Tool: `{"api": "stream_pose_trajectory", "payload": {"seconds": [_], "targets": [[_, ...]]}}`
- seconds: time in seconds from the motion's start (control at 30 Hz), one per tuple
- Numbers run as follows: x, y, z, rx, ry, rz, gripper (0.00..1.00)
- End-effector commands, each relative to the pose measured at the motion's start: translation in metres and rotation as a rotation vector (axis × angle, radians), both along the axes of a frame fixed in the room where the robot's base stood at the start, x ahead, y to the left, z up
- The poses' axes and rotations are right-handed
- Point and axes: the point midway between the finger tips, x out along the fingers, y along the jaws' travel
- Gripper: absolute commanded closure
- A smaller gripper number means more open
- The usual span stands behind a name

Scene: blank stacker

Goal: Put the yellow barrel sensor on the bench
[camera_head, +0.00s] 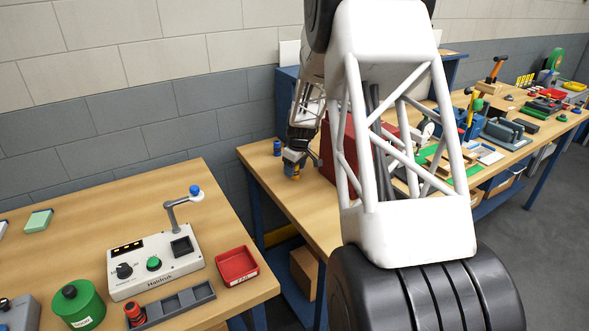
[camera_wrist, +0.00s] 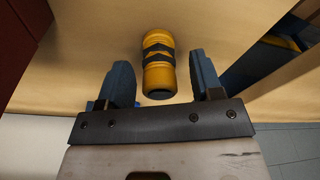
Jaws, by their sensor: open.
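The yellow barrel sensor (camera_wrist: 158,75) has dark bands around its middle and a dark end. In the wrist view it is between the two blue fingers of my gripper (camera_wrist: 161,72), with a visible gap on each side. My gripper is open. In the head view, my gripper (camera_head: 294,164) is low over the left end of the far wooden bench (camera_head: 262,157), and the yellow sensor shows small beneath it. The sensor appears to rest on the bench top, partly hidden by the gripper.
A small dark blue cylinder (camera_head: 277,147) stands left of my gripper. A red box (camera_head: 328,155) stands close on its right. A nearer bench holds a white control box (camera_head: 155,262), a red tray (camera_head: 237,266) and a green drum (camera_head: 79,304). My arm hides part of the far bench.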

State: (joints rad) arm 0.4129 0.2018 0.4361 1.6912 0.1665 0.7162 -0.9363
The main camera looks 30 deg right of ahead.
Motion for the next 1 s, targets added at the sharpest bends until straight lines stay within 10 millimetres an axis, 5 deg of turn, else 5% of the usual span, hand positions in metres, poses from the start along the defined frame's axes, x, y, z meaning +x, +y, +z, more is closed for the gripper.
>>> {"api": "stream_pose_trajectory", "payload": {"seconds": [0.7, 1.0], "targets": [[-0.013, -0.006, 0.095, -0.001, -0.001, 0.0, 0.4], [-0.016, -0.007, 0.117, -0.001, -0.001, 0.0, 0.4]]}}
